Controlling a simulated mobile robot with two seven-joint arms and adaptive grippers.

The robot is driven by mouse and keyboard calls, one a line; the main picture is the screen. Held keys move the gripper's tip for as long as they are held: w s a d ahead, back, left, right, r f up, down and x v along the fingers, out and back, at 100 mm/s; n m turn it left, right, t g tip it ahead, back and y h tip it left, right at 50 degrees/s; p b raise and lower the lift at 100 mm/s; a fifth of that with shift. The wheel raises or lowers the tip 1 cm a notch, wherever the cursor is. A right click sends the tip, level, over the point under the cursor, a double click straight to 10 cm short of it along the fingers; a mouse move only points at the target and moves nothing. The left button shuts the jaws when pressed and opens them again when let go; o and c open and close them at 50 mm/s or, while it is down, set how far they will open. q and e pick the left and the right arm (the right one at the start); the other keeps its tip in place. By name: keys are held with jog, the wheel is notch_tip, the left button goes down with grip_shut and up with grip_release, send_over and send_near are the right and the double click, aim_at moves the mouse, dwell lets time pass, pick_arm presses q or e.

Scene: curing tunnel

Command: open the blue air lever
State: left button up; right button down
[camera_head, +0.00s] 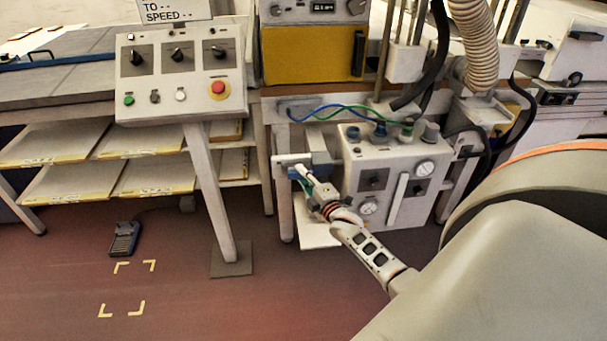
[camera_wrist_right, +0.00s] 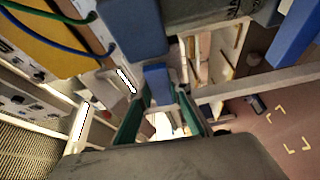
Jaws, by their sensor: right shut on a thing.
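The blue air lever (camera_wrist_right: 157,84) shows in the right wrist view between the green finger pads of my right gripper (camera_wrist_right: 161,104). My right gripper is shut on it. In the head view my right gripper (camera_head: 302,177) is at the left side of the grey air-control box (camera_head: 388,165), beside a blue-grey valve block (camera_head: 321,160). The fingers hide most of the lever there. A larger blue block (camera_wrist_right: 134,28) lies just beyond the lever in the wrist view. My left gripper is not in view.
The control panel (camera_head: 150,88) on its post (camera_head: 210,185) stands left of the gripper. A blue hose (camera_head: 335,107) and a green hose run above the valve. Shelves (camera_head: 60,143) stand farther left.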

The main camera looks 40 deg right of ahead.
jog(key=shift+r+n, duration=0.1)
jog(key=shift+n, duration=0.2)
jog(key=shift+a, duration=0.1)
jog(key=c, duration=1.8)
grip_release()
jog(key=shift+c, duration=0.2)
jog(key=s+a, duration=0.1)
jog(key=s, duration=1.1)
jog(key=shift+a, duration=0.4)
